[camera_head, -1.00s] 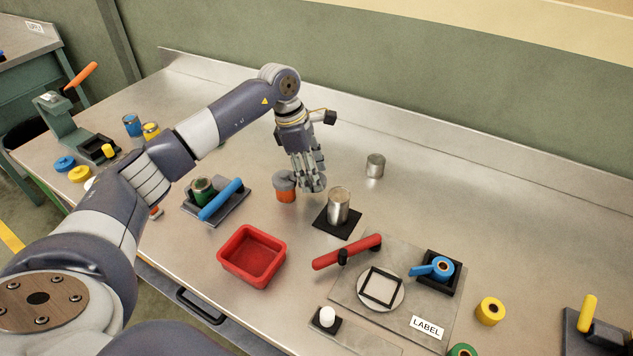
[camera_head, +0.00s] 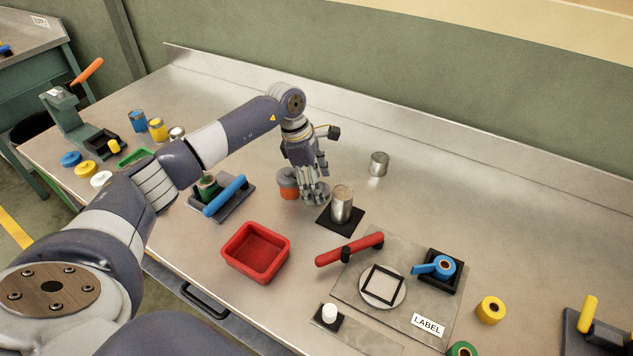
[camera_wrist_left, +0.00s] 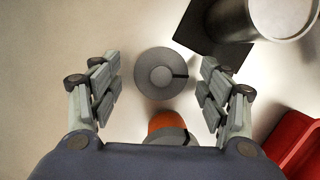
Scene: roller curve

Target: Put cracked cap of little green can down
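A round grey cap (camera_wrist_left: 160,75) with a dark crack on its right side shows in the left wrist view, between my left fingers with small gaps on both sides. It seems to lie on the table, though its height is hard to tell. My left gripper (camera_head: 316,198) is open; its fingers also show in the left wrist view (camera_wrist_left: 160,88). In the head view the fingers hide the cap. A green can (camera_head: 208,186) stands in a fixture with a blue handle (camera_head: 225,195), partly behind my arm. My right gripper is not in view.
An orange pot with a grey rim (camera_head: 288,184) stands close beside my left gripper. A metal can (camera_head: 342,203) on a black mat (camera_head: 340,228) stands to its right, and another metal can (camera_head: 379,164) behind. A red tray (camera_head: 229,259) is in front. The back right table is clear.

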